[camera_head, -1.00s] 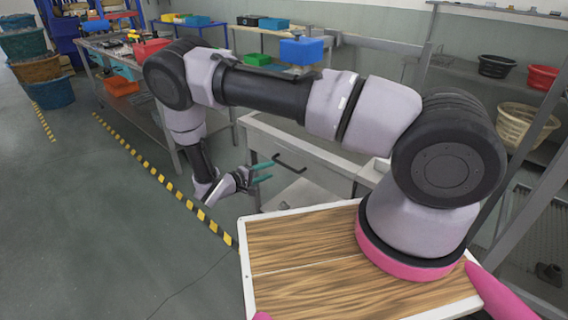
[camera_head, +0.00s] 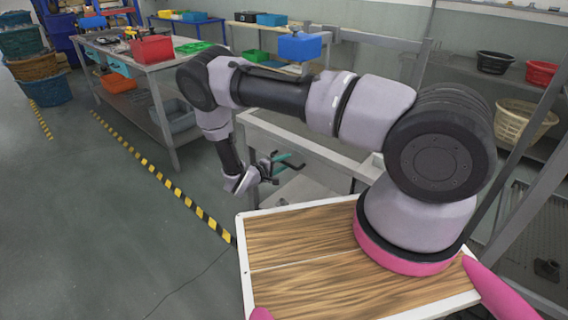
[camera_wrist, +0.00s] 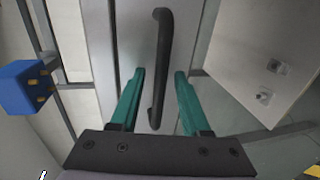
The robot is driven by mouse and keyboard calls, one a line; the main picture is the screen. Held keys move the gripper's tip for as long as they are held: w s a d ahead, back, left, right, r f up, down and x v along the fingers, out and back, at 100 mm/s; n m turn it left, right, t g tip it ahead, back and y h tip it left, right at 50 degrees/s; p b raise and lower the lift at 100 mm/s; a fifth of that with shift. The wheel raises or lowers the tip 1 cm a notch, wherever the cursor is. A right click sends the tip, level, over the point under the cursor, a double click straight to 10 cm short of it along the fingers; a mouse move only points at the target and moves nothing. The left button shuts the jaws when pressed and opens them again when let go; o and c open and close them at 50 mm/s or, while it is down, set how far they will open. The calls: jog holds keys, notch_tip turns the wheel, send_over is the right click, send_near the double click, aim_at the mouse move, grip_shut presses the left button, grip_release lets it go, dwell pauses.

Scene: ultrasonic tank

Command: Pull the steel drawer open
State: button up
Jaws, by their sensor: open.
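The steel drawer (camera_head: 325,166) is set in the front of the steel bench, below its top, and looks shut. Its black bar handle (camera_wrist: 163,55) stands out from the pale drawer front in the wrist view. My gripper (camera_wrist: 158,75) is open, with one teal finger on each side of the lower part of the handle. I cannot tell whether either finger touches the bar. In the head view my gripper (camera_head: 287,164) is in front of the drawer, and it mostly hides the handle.
A blue box (camera_head: 300,46) stands beyond my arm, and it also shows at the left of the wrist view (camera_wrist: 27,88). A workbench with a red bin (camera_head: 152,49) stands at the left. Open floor (camera_head: 100,200) lies left of the striped tape.

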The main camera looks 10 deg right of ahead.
grip_shut()
dwell(1.4)
